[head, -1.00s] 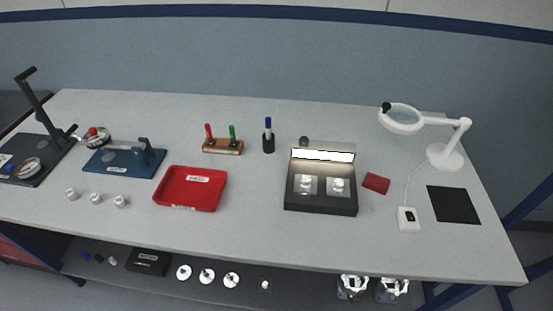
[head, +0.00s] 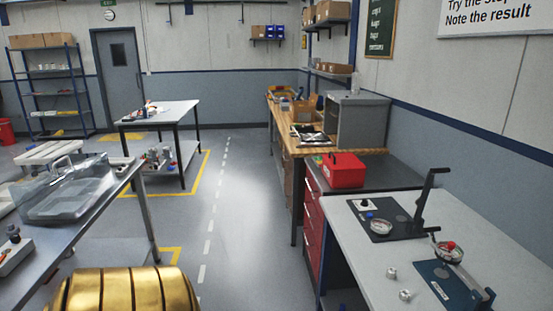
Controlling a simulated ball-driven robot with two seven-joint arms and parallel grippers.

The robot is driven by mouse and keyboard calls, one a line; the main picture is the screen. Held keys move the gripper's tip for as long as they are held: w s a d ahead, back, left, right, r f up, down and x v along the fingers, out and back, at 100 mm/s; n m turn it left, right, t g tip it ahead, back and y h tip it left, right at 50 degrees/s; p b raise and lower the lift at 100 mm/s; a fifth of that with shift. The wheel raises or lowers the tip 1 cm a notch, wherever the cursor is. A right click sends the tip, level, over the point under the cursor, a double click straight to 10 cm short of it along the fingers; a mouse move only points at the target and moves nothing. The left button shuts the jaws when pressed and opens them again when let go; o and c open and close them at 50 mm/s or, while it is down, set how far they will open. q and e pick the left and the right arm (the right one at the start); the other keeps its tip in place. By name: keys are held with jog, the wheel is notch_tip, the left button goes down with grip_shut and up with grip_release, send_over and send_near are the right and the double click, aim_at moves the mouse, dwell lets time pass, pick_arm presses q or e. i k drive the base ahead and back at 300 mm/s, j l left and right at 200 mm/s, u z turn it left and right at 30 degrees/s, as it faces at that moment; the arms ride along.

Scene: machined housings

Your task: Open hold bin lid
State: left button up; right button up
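A clear see-through bin (head: 68,198) stands on the metal table at the left. A clear lid with a handle (head: 68,165) shows over it, and it looks tilted. I cannot tell for sure whether this is the hold bin or how the lid sits on it. A red box with a handle on top (head: 343,171) stands on the dark cabinet at the right of centre; its top looks closed. Neither of my grippers is in view.
A grey-white bench (head: 350,235) with a dark stand (head: 393,222) and a blue fixture (head: 445,282) is at the right. A wooden bench (head: 290,127) runs behind the red box. The floor aisle (head: 240,200) between the tables is clear.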

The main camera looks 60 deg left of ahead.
aim_at(340, 161)
jog(key=u, duration=1.5)
jog(key=i+j+u, duration=0.2)
jog(key=i, duration=0.2)
jog(key=i+j+u, duration=0.1)
jog(key=i+u, duration=0.3)
jog(key=i, duration=1.35)
jog(key=i+j+z, duration=0.1)
jog(key=i+z, duration=0.35)
jog(key=i+j+z, duration=0.3)
jog(key=z, duration=0.15)
jog(key=i, duration=0.1)
